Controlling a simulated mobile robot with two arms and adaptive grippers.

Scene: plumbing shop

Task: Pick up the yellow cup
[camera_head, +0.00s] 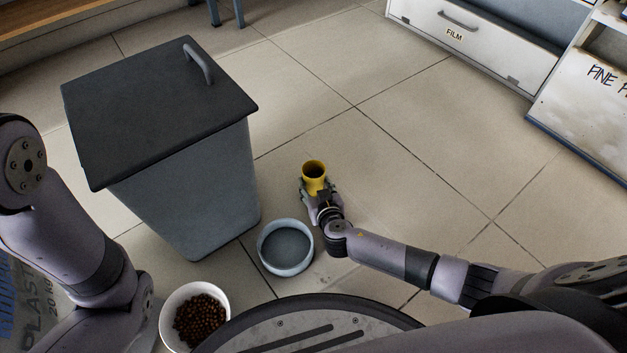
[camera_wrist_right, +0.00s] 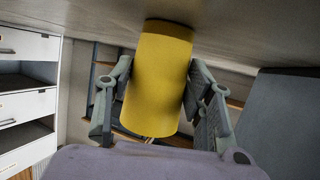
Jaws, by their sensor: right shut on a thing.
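The yellow cup (camera_head: 314,171) is upright, with its dark open mouth facing up, near the middle of the head view. My right gripper (camera_head: 313,187) is shut on it, with its fingers around the cup's sides. In the right wrist view the yellow cup (camera_wrist_right: 158,80) fills the middle, between the two fingers of my right gripper (camera_wrist_right: 157,92). I cannot tell how far the cup is from the floor. My left arm shows at the left of the head view, but its gripper is out of the picture.
A grey bin (camera_head: 190,185) with a dark lid (camera_head: 150,105) stands left of the cup. A blue-grey bowl (camera_head: 286,272) lies below the cup, and a white bowl (camera_head: 168,325) of brown pellets is at lower left. White drawers (camera_head: 490,45) stand at upper right. Floor right of the cup is clear.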

